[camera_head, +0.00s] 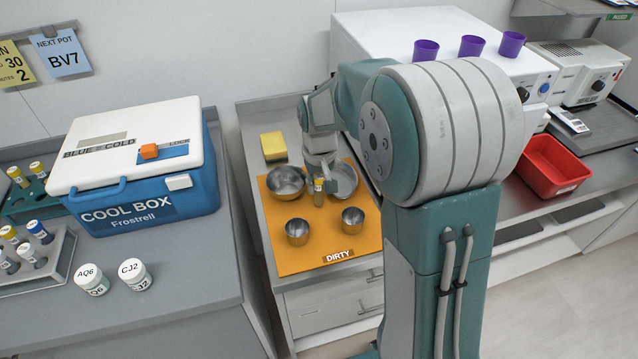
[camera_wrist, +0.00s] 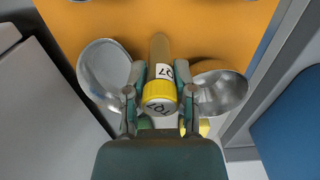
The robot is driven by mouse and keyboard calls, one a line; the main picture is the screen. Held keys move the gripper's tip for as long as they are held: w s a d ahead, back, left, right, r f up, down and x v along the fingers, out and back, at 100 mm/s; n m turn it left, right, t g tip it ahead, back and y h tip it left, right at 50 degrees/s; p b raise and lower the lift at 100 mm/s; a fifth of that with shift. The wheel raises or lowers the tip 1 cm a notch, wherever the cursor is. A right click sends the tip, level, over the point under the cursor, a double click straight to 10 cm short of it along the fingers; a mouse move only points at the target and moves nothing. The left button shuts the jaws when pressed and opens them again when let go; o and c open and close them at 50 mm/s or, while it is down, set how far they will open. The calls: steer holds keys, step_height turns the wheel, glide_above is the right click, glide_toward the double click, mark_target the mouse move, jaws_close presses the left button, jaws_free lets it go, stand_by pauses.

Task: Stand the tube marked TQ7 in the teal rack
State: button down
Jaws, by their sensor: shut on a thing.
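The tube marked TQ7 (camera_wrist: 159,88) has a yellow cap and a white label, both reading TQ7. My gripper (camera_wrist: 160,76) is shut on it around the upper part, near the cap. In the head view, my gripper (camera_head: 321,168) and the tube (camera_head: 318,195) are over the orange mat, between two metal bowls. I cannot tell whether the tube's lower end touches the mat. The teal rack (camera_head: 14,207) is at the far left, behind the cool box's left side, partly cut off by the frame. It holds a few yellow-capped tubes.
The cool box (camera_head: 150,205) stands between the teal rack and the mat (camera_head: 325,245). A grey rack (camera_head: 62,262) with several tubes and two white pots (camera_head: 92,281) are in front. Metal bowls (camera_head: 285,182), two cups (camera_head: 297,232) and a sponge (camera_head: 273,146) surround my gripper.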

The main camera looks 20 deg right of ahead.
steer(key=shift+f, duration=0.1)
steer(key=shift+c, duration=2.2)
jaws_free()
